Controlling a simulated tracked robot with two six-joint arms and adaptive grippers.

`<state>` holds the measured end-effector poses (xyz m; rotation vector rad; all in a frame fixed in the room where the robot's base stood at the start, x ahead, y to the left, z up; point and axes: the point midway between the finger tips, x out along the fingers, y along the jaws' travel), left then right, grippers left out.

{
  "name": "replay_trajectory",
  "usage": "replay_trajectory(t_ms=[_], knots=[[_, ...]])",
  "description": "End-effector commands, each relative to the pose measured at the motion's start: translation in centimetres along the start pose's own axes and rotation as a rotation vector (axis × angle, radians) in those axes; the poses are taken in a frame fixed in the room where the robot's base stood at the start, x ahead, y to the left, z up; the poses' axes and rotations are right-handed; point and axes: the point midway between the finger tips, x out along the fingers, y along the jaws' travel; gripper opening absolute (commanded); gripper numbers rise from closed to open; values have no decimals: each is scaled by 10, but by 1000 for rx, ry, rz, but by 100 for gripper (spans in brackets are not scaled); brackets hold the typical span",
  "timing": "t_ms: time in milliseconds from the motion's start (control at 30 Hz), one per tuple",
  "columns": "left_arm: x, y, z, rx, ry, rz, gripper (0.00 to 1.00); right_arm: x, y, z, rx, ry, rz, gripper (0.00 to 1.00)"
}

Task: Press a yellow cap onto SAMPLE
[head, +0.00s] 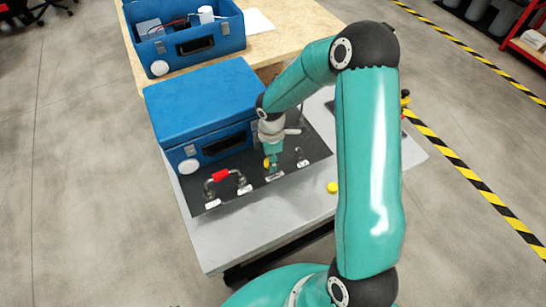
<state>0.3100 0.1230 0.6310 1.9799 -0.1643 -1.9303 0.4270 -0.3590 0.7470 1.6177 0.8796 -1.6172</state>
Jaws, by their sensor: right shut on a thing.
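My right gripper (273,165) points down over the dark panel (318,146) in front of the closed blue case. It is shut on a yellow cap (266,163), of which only a small part shows beside the fingers. Below the fingers is a white label (275,177), too small to read; whether it marks SAMPLE I cannot tell. The fitting there is mostly hidden by the gripper, and I cannot tell whether the cap touches it. A second yellow cap (333,187) lies on the grey table top to the right. My left gripper is not in view.
A bare metal fitting (300,157) stands right of the gripper. The closed blue case (200,100) is behind. An open blue case (190,50) sits on the wooden table. The grey table's front (240,240) is clear.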

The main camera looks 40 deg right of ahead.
Motion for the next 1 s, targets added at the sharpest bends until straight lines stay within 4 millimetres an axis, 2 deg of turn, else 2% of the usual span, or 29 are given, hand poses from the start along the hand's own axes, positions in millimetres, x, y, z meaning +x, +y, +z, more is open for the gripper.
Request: replay_trajectory(t_ms=[133, 167, 300, 600, 733, 867, 1000], knots=[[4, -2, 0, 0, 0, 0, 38, 5, 0, 0, 0, 0, 0, 24], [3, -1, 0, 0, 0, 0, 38, 4, 0, 0, 0, 0, 0, 42], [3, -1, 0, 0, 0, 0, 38, 4, 0, 0, 0, 0, 0, 66], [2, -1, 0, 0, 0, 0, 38, 3, 0, 0, 0, 0, 0, 67], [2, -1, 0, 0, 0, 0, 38, -3, 1, 0, 1, 1, 3, 67], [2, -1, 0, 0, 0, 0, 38, -20, 1, 0, 1, 1, 5, 67], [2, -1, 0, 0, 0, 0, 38, -46, 1, 0, 1, 1, 6, 67]])
